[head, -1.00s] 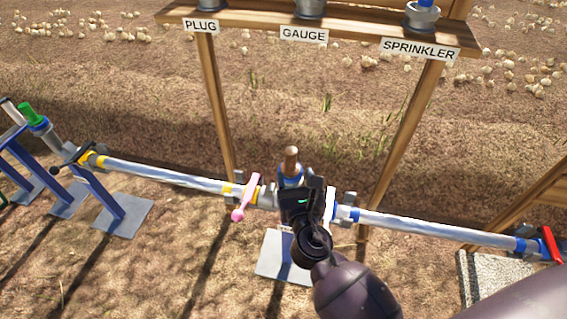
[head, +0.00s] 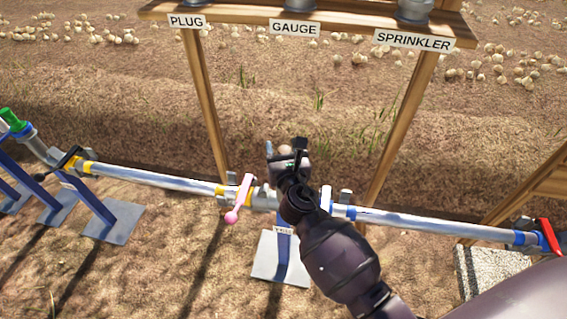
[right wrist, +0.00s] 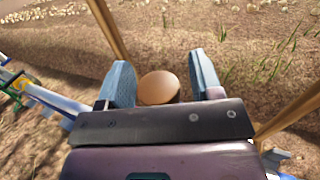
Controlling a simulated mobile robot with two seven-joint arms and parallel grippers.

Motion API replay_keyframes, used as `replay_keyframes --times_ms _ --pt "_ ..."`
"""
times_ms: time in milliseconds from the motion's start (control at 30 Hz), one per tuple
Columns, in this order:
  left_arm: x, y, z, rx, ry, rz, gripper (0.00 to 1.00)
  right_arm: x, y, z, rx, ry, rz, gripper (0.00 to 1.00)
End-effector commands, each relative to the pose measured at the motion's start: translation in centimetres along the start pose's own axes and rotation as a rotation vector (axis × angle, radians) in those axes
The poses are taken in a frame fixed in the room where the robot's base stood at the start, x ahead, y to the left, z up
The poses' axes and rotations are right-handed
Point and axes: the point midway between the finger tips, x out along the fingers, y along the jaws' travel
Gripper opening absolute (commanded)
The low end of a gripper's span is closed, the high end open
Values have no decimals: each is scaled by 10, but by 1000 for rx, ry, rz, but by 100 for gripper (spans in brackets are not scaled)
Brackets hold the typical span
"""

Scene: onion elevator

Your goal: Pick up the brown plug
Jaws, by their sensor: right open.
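The brown plug shows in the right wrist view (right wrist: 158,88) as a round brown top between the two fingers of my right gripper (right wrist: 162,82). The fingers stand open, with a gap to the plug on each side. In the head view my right gripper (head: 286,150) is over the middle of the pipe, and only a small bit of the plug (head: 284,150) shows behind it. My left gripper is in neither view.
A metal pipe (head: 155,180) runs across, with a pink valve handle (head: 240,198) left of my gripper and a red handle (head: 549,237) at far right. A wooden shelf (head: 345,20) labelled PLUG, GAUGE and SPRINKLER stands behind. A green plug (head: 12,119) is at far left.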

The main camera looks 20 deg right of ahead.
Motion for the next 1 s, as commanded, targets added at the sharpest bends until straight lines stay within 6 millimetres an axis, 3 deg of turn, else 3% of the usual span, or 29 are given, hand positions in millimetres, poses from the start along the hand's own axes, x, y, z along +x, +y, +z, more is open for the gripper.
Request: replay_keyframes --times_ms 267,600,867,1000 --pt "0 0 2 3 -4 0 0 3 0 0 0 1 0 59" --pt "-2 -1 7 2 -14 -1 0 3 0 0 0 1 0 9" --pt "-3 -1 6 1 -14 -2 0 3 0 2 0 0 0 7" --pt "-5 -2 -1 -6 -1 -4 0 4 0 12 1 -6 0 7"
